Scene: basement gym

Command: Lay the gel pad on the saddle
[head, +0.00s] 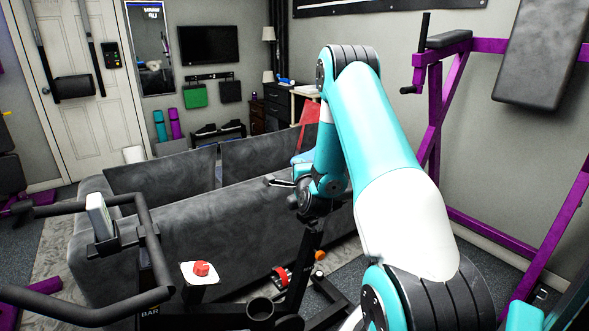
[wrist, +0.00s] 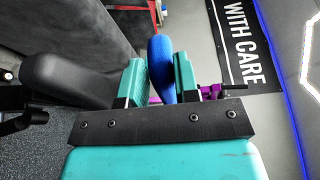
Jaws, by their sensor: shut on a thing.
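The blue gel pad (wrist: 158,60) is between the two teal fingers of my gripper (wrist: 160,78) in the wrist view. My gripper is shut on it, and the pad is seen narrow, standing out past the fingertips. The dark grey saddle (wrist: 68,80) is just left of the gripper in the wrist view, with nothing on its visible part. I cannot tell the height of the pad over the saddle. In the head view my arm reaches down over the bike post (head: 304,255), and pad and saddle cannot be made out clearly there.
A grey sofa (head: 190,235) stands close behind the bike. The bike's handlebar (head: 155,240) is at left, with a red knob (head: 201,268) nearer the middle. A purple rack (head: 450,130) stands at right. A dark banner (wrist: 243,40) shows in the wrist view.

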